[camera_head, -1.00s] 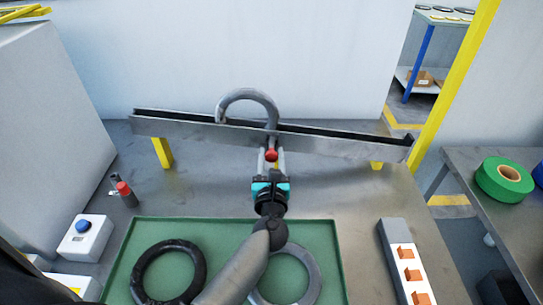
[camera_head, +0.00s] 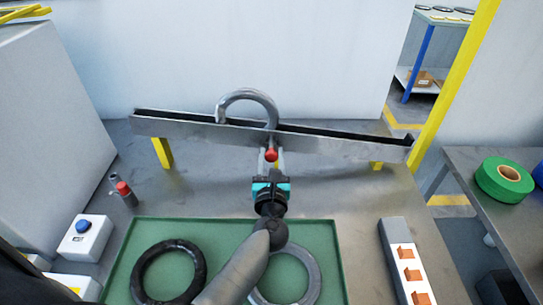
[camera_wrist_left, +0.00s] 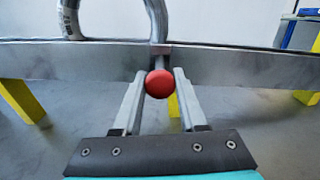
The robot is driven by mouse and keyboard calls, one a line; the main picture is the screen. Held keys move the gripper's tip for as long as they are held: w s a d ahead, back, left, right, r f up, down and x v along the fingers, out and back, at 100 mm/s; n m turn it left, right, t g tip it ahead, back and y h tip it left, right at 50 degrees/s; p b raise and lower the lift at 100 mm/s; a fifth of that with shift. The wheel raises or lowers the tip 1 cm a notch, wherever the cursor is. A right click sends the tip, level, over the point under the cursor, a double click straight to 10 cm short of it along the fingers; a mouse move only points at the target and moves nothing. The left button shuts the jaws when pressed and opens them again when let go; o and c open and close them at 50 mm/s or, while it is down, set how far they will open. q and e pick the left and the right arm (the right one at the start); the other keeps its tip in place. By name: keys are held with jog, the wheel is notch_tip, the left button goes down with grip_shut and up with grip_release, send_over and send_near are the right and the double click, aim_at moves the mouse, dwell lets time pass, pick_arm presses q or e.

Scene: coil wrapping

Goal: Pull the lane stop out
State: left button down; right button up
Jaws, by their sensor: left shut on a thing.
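The lane stop shows as a red round knob (camera_head: 271,155) on the front wall of the sloping metal lane (camera_head: 190,129). My left gripper (camera_head: 271,162) is shut on the lane stop, its fingers on either side of the knob. In the left wrist view the red knob (camera_wrist_left: 159,84) sits between the two grey fingers, close against the lane wall (camera_wrist_left: 230,66). A grey coil (camera_head: 245,93) stands upright in the lane just left of the stop. The stop's inner part is hidden. My right gripper is not in view.
A green tray (camera_head: 328,250) in front holds a black ring (camera_head: 143,271) and a grey ring (camera_head: 313,270), partly under my left arm. A button box (camera_head: 82,240) stands at left, a block with orange pieces (camera_head: 393,236) at right. Yellow legs (camera_head: 161,153) support the lane.

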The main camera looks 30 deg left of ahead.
pick_arm(q)
jog(key=shift+v, duration=2.1)
jog(key=shift+f, duration=0.15)
jog(key=c, duration=0.9)
grip_release()
jog(key=o, duration=0.3)
jog(key=shift+s+d, duration=0.1)
jog(key=shift+s, duration=0.1)
jog(key=shift+o, duration=0.7)
jog(key=shift+w, duration=0.1)
jog(key=v, duration=1.2)
jog(key=shift+b, duration=0.3)
